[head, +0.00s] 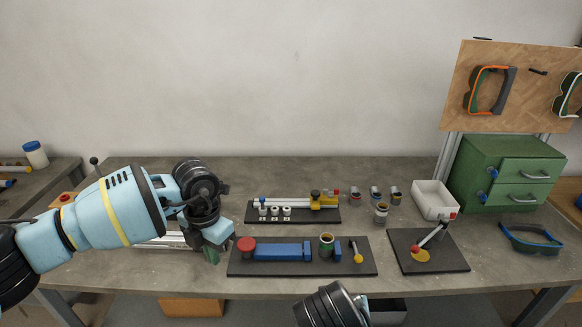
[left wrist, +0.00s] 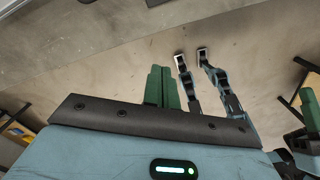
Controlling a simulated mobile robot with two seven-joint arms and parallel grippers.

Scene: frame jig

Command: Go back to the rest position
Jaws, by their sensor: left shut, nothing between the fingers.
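My left gripper (head: 213,254) is over the left part of the workbench (head: 300,180), pointing down, left of the dark board with the blue block. Its green fingers (left wrist: 162,88) are together and empty in the left wrist view. It is partly in front of a pale metal rail fixture (head: 160,241), most of which my arm hides. Of my right arm, only a dark ribbed link shows at the bottom edge of the head view; its fingers do not show.
The dark board (head: 300,269) carries a blue block (head: 282,252) and red knob. Behind it is another fixture board (head: 290,219). Small cups (head: 375,193), a white bin (head: 433,199), a lever fixture (head: 430,262) and green drawers (head: 508,172) stand rightward. Two dark jointed metal parts (left wrist: 190,82) show beside the fingers.

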